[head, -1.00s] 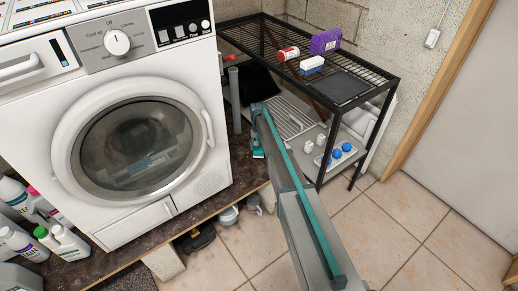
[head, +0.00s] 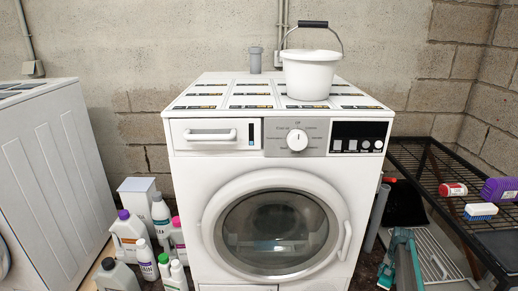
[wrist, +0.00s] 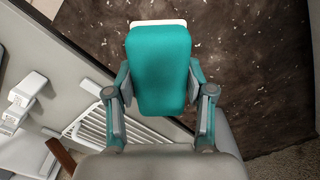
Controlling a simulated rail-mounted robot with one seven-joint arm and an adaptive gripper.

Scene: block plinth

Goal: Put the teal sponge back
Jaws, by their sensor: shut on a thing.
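The teal sponge (wrist: 160,62) fills the upper middle of the wrist view, with a pale layer showing at its far edge. My gripper (wrist: 159,92) is shut on it, one finger on each side. Beneath the sponge is a dark speckled surface, with a grey panel and white slats to the left. In the head view my gripper is low at the right, beside the washing machine; the sponge cannot be clearly made out there.
A white washing machine (head: 276,185) stands in the middle with a white bucket (head: 311,76) on top. Several bottles (head: 145,258) stand at its left. A black wire rack (head: 440,160) at the right holds a red-and-white can (head: 453,189), a blue-and-white brush (head: 480,211) and a purple item (head: 499,190).

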